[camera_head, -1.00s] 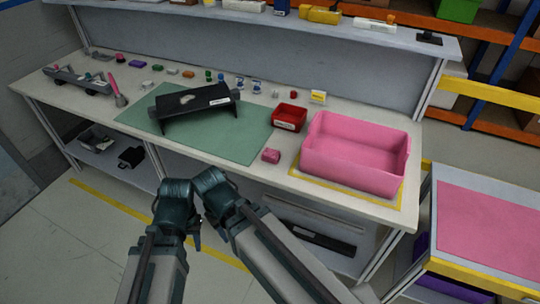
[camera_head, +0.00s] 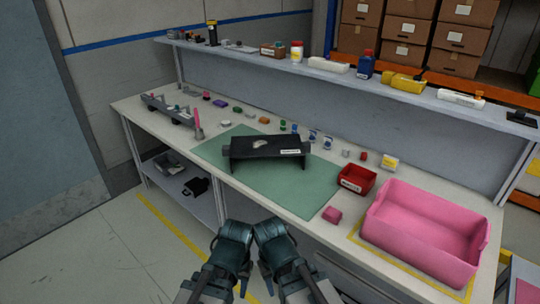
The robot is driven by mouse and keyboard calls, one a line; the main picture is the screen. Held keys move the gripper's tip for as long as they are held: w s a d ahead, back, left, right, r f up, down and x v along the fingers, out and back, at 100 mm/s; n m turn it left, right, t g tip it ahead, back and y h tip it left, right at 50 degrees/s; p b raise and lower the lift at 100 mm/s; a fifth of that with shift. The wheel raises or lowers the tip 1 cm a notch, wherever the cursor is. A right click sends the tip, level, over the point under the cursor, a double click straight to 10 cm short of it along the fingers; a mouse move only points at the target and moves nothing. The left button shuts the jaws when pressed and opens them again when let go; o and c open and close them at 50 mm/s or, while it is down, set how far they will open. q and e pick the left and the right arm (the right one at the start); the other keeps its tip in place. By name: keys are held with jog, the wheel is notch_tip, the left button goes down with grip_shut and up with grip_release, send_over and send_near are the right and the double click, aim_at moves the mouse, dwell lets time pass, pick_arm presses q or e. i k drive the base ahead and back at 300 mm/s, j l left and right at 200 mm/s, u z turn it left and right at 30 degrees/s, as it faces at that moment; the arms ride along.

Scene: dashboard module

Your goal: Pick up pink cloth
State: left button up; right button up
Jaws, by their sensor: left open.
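A small folded pink piece (camera_head: 331,214), which looks like the pink cloth, lies at the front edge of the workbench, between the green mat and the pink bin. My left gripper (camera_head: 243,286) shows only as a small dark part below the arm's bend, at the bottom of the picture. It is open, in front of the bench and apart from the cloth, to its lower left. My right arm (camera_head: 275,243) is bent beside the left one; its gripper cannot be made out.
The pink bin (camera_head: 425,232) stands to the right and a red box (camera_head: 356,180) behind the cloth. A black stand (camera_head: 266,150) sits on the green mat (camera_head: 215,151). Several small items line the bench's back. A shelf (camera_head: 330,75) runs above.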

aim_at(331, 214)
jog(key=j+z, duration=0.1)
jog(key=z, duration=0.55)
jog(key=i+j+z, duration=0.15)
jog(key=j+z, duration=0.25)
jog(key=i+j+z, duration=0.1)
jog(key=j+z, duration=0.25)
jog(key=j, duration=0.25)
jog(key=j+z, duration=0.15)
jog(key=j, duration=1.25)
